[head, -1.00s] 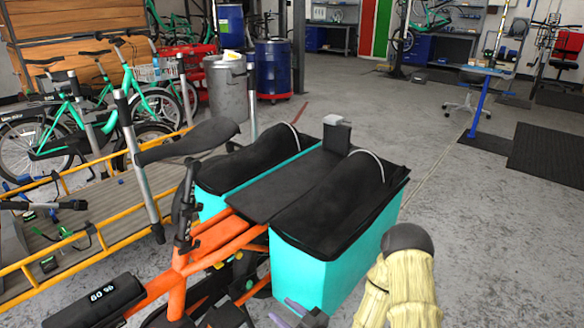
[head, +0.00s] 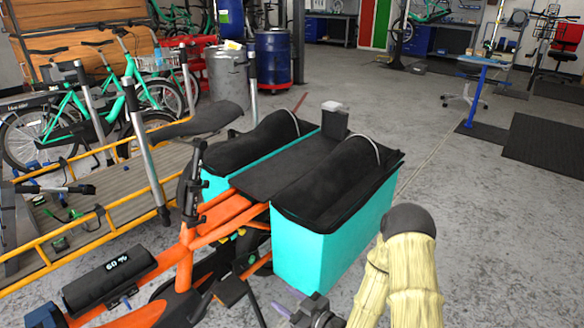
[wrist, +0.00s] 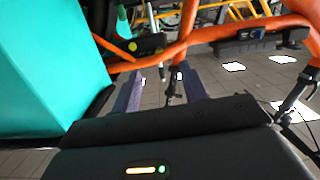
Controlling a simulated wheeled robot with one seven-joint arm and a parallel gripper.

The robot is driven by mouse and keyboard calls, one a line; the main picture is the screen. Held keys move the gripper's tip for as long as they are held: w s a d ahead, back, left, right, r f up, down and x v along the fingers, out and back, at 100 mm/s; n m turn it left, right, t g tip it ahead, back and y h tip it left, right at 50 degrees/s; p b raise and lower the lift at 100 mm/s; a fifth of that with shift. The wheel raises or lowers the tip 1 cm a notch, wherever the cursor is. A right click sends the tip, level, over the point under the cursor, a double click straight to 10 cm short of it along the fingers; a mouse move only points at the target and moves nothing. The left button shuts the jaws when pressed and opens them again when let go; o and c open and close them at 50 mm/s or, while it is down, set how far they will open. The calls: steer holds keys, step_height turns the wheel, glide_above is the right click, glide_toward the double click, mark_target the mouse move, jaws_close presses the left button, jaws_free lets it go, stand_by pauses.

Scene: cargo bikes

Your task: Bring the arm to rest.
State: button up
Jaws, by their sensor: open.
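My gripper (head: 284,303) is low in the head view, just below the near turquoise box of the cargo bike, and is partly cut off by the frame edge. In the wrist view its two purple fingers (wrist: 160,90) are apart with nothing between them. My cream-coloured arm bends at the lower right of the head view. The orange cargo bike (head: 225,222) stands close in front, with a turquoise box (head: 320,250) on its near side. In the wrist view the turquoise box (wrist: 50,70) is just left of the fingers, and orange frame tubes cross beyond them.
A yellow-railed cargo platform (head: 110,195) and green bikes (head: 85,110) crowd the left. A grey bin (head: 228,80) and blue barrel (head: 273,58) stand behind. Open grey floor (head: 480,230) lies to the right, with a blue-legged table (head: 478,85) further back.

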steer(key=s+d+r+m+g+h+p, duration=0.2)
steer(key=d+r+m+g+h, duration=0.2)
steer(key=d+r+h, duration=0.65)
steer(key=s+d+r+m+g+h, duration=0.1)
steer(key=s+d+r+m+g, duration=0.1)
steer(key=s+d+r+m, duration=0.3)
steer(key=s+d+r+m+g+h, duration=0.1)
steer(key=s+r+g, duration=0.15)
steer(key=s, duration=0.55)
step_height(320, 180, up, 38)
steer(key=p, duration=3.8)
steer(key=shift+w, duration=0.2)
steer(key=shift+t, duration=0.25)
